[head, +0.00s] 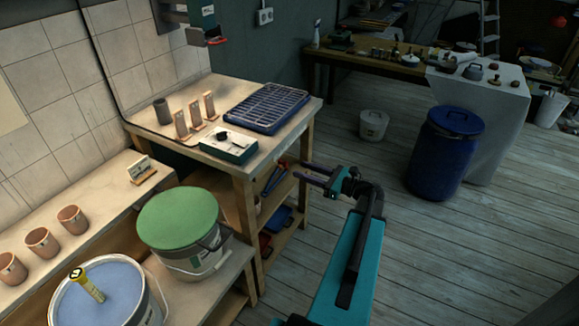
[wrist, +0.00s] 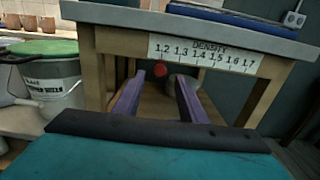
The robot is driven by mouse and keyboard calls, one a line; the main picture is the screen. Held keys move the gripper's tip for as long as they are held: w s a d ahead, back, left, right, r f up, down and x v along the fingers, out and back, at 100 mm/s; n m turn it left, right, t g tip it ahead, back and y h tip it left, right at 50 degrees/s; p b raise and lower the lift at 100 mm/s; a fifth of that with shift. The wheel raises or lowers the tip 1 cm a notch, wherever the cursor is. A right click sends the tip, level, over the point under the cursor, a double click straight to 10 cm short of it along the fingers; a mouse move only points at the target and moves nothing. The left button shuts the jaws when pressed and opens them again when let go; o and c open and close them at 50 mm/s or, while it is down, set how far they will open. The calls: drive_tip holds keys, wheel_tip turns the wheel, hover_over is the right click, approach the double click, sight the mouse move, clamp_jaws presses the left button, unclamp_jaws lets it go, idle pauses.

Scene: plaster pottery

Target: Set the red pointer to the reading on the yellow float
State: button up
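The yellow float (head: 88,283) stands tilted in the bucket of pale blue liquid (head: 130,298) at the lower left of the head view; its marks are too small to read. The red pointer (wrist: 160,70) shows in the wrist view below the left end of a white DENSITY scale (wrist: 205,54), marked 1.2 to 1.7, near the 1.2. My gripper (wrist: 160,77) is open, with its purple fingers to either side of the pointer in that view. I cannot tell whether they touch it. In the head view my gripper (head: 294,171) is at the workbench's front edge.
The wooden workbench (head: 270,148) bears a blue rack tray (head: 267,107) and a teal box with a knob (head: 228,145). A green-lidded bucket (head: 178,219) stands left of it. A blue barrel (head: 447,152) stands to the right. The floor in front is clear.

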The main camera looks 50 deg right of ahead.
sight(287, 164)
drive_tip(key=shift+p+x, duration=0.35)
drive_tip(key=shift+x, duration=2.8)
